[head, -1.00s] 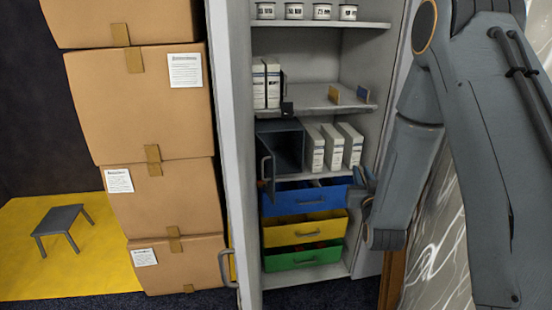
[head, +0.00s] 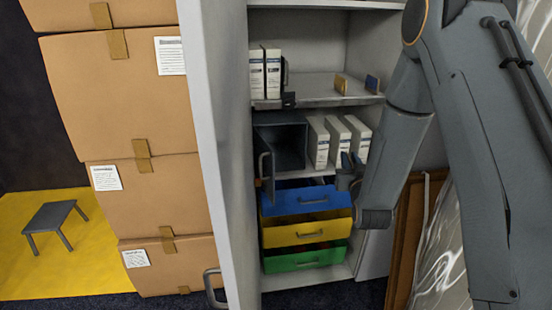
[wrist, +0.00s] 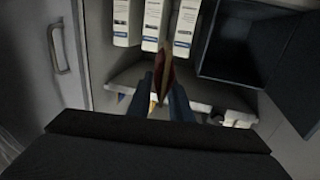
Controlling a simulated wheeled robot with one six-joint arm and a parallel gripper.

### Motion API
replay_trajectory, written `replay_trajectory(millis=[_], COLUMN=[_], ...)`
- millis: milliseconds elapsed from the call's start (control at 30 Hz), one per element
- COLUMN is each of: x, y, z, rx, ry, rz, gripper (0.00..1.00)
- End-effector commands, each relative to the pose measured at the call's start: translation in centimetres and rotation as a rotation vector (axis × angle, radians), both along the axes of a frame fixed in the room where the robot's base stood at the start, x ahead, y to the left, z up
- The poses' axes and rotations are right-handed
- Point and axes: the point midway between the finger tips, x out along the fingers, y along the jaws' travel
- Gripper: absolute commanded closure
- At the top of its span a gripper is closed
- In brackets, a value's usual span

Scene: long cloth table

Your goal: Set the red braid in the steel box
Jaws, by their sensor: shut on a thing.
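The steel box (head: 283,142) is a dark grey open-fronted box on the cabinet shelf, left of several white cartons. Its dark opening (wrist: 238,42) shows at the upper right of the wrist view. My gripper (head: 350,170) is in front of the shelf, right of the box and just below the white cartons. In the wrist view its fingers (wrist: 163,88) are shut on a thin dark red and tan piece (wrist: 167,66), which looks like the red braid. The braid is outside the box; its lower part is hidden between the fingers, and I cannot make it out in the head view.
White cartons (head: 338,138) stand close behind my gripper. Blue (head: 300,199), yellow (head: 310,233) and green (head: 305,259) drawers are below. A cabinet door (head: 215,130) stands open at left, beside stacked brown boxes (head: 120,100). Binders (head: 264,72) stand on the shelf above.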

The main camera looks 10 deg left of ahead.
Motion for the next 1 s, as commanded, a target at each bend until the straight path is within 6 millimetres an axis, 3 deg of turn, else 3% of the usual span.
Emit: replay_trajectory(millis=[267,700,1000], x=[3.2,9.4,11.0], y=[3.5,12.2,14.9], z=[-2.3,-6.1,-6.7], rx=[0.001,0.001,0.001], ry=[-0.002,-0.003,-0.002], rz=[0.051,0.164,0.197], gripper=[1.0,1.0,1.0])
